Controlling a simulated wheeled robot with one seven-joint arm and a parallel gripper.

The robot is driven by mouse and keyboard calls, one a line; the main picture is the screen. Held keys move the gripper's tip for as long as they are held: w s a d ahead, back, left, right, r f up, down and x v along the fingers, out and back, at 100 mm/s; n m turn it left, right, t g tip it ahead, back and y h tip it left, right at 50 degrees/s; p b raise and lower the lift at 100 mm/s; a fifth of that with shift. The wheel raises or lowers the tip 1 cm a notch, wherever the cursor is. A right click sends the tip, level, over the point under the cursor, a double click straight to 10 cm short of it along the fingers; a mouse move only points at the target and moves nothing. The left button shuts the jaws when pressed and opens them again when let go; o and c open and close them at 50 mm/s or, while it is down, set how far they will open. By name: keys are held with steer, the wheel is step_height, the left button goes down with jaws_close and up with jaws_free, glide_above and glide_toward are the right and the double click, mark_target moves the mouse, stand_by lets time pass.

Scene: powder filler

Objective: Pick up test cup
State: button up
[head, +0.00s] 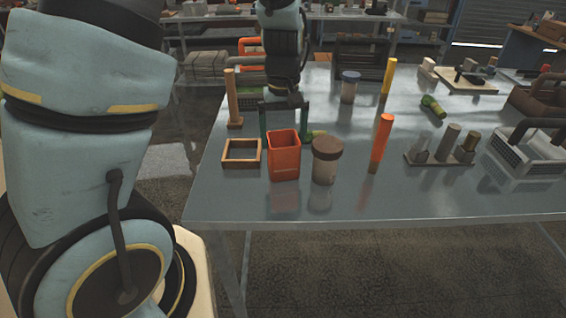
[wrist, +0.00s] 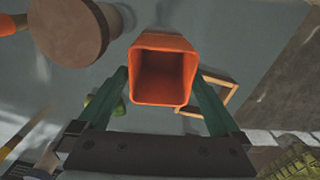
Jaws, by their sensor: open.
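The test cup appears to be the orange-red square cup (head: 284,160), standing upright and empty near the front left of the metal table. It also shows in the wrist view (wrist: 163,75), with its open mouth facing the camera. My gripper (head: 283,138) points down just behind the cup in the head view, its two green fingers apart. In the wrist view my gripper (wrist: 160,72) is open, with one finger on each side of the cup. Contact cannot be made out. The cup hides parts of the fingertips in the head view.
A square wooden frame (head: 241,152) lies left of the cup. A brown-lidded jar (head: 327,160) stands close on its right. A green item (head: 315,136) lies behind. An orange cylinder (head: 381,143) stands farther right. The table's front edge (head: 380,218) is clear.

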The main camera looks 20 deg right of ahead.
steer(key=f+b, duration=0.4)
steer(key=f, duration=0.1)
steer(key=shift+s+b, duration=0.2)
steer(key=shift+b, duration=0.1)
steer(key=shift+c, duration=0.4)
steer(key=c, duration=1)
steer(key=shift+r, duration=0.1)
